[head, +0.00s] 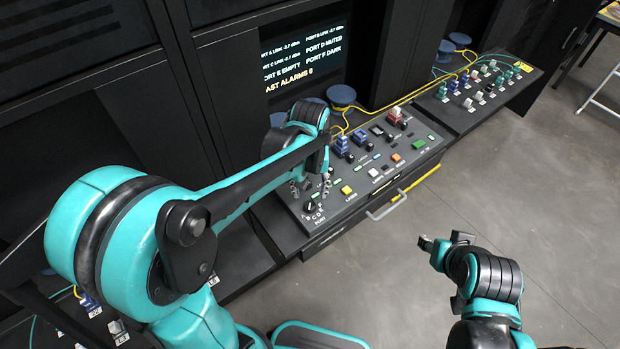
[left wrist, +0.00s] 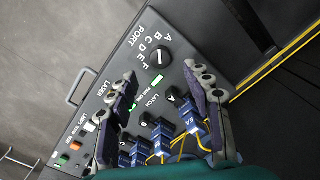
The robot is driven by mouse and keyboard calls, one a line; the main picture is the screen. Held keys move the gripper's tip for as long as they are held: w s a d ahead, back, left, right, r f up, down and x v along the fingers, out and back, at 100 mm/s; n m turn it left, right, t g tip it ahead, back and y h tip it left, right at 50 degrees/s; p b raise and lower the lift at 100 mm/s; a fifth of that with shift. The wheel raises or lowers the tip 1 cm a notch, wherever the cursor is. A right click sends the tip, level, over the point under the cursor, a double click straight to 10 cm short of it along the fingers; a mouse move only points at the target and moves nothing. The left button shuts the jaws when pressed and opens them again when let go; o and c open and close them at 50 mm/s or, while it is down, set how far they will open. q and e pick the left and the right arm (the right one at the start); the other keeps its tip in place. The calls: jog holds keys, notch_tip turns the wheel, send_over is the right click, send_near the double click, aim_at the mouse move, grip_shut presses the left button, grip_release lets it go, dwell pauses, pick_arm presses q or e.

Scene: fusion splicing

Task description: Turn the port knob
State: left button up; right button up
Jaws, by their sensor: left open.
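The port knob (head: 310,205) is a round black dial with a white pointer line, at the near left corner of the sloped control panel (head: 375,185). In the left wrist view the knob (left wrist: 159,57) sits beside the letters A to F and the word PORT. My left gripper (head: 310,186) is open above this corner. In the left wrist view its two fingertips (left wrist: 161,76) are spread apart with the knob ahead, between and beyond them; contact does not show. My right gripper (head: 440,243) is away from the panel at the lower right, over the floor; its jaw opening is unclear.
A screen (head: 303,60) lists port states. A grey handle (head: 386,208) juts from the panel's front. Open floor (head: 540,200) lies right.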

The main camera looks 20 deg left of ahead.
pick_arm(q)
notch_tip(320, 180, up, 6)
jog(key=shift+f, duration=0.25)
dwell(0.4)
jog(key=m+t+b, duration=0.3)
jog(key=t+b, duration=0.3)
jog(key=t, duration=0.1)
send_near(307, 207)
jog(key=s+a, duration=0.3)
jog(key=s, duration=0.1)
jog(key=shift+a, duration=0.35)
